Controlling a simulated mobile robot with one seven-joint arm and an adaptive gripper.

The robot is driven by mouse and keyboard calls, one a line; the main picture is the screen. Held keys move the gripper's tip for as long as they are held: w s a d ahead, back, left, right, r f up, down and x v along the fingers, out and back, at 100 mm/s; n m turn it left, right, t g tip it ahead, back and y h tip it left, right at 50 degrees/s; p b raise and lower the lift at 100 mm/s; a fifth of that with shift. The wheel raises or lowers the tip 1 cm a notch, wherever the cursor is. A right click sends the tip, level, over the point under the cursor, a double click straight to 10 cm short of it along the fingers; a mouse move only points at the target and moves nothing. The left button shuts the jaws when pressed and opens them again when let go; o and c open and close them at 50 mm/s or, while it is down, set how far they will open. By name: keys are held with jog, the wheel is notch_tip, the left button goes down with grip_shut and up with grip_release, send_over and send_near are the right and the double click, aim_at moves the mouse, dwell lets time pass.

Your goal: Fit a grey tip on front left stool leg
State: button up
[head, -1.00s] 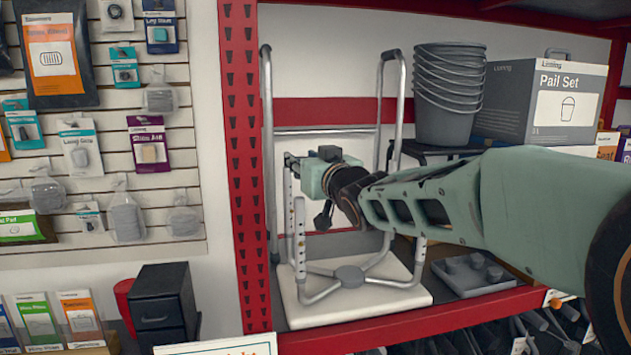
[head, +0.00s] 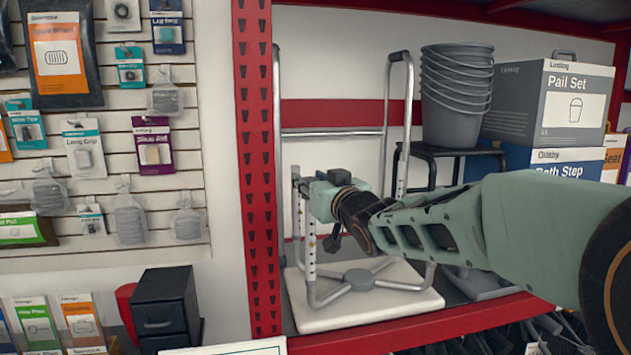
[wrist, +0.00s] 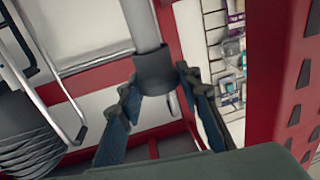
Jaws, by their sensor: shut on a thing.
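The stool stands upside down, its white seat (head: 415,306) on the shelf and its legs pointing up. In the wrist view, the gripper (wrist: 158,80) is shut on a dark grey tip (wrist: 154,72), one finger on each side. The tip is in line with a pale metal leg (wrist: 143,22) and covers its end; how deep it sits I cannot tell. In the head view my gripper hides the tip.
A red perforated post (head: 258,170) stands close left of the stool. A tall metal frame with handles (head: 400,62) is behind it. Stacked grey buckets (head: 455,105) and a Pail Set box (head: 575,105) are to the right. Packaged goods hang at left.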

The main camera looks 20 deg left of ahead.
jog(key=shift+f, duration=0.35)
jog(key=o, duration=1)
jog(key=shift+r, duration=0.15)
